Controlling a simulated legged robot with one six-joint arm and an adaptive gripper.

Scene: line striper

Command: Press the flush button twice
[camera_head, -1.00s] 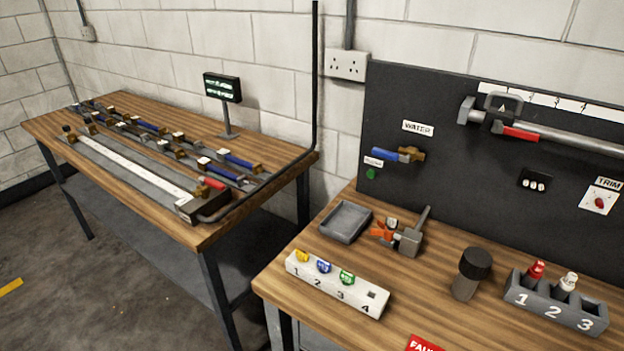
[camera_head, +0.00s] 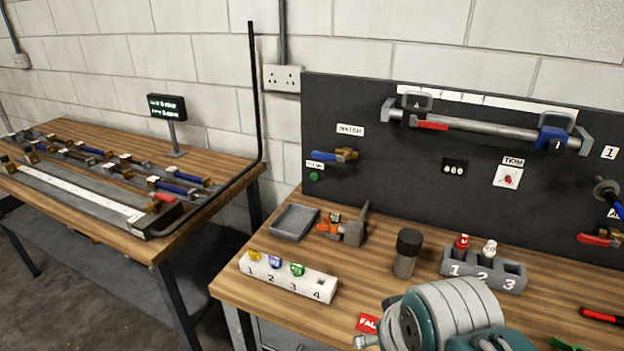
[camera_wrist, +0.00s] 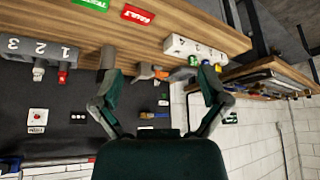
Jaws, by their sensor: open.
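The green flush button (camera_head: 314,177) is on the dark upright panel, under a small white label and below the blue-handled water valve (camera_head: 335,156). It is very small. In the wrist view, which is upside down, the button (camera_wrist: 164,97) is tiny and lies beyond my fingers, near the middle. My gripper (camera_wrist: 160,73) is open and empty, with its two fingers spread wide and apart from the panel. In the head view part of my arm shows at the bottom right, and the fingers cannot be made out there.
On the bench before the panel stand a grey tray (camera_head: 293,235), an orange and grey clamp-like tool (camera_head: 351,226), a numbered white block (camera_head: 262,271), a dark-capped cylinder (camera_head: 405,255) and a grey bottle rack (camera_head: 508,280). A second bench (camera_head: 133,242) is at the left.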

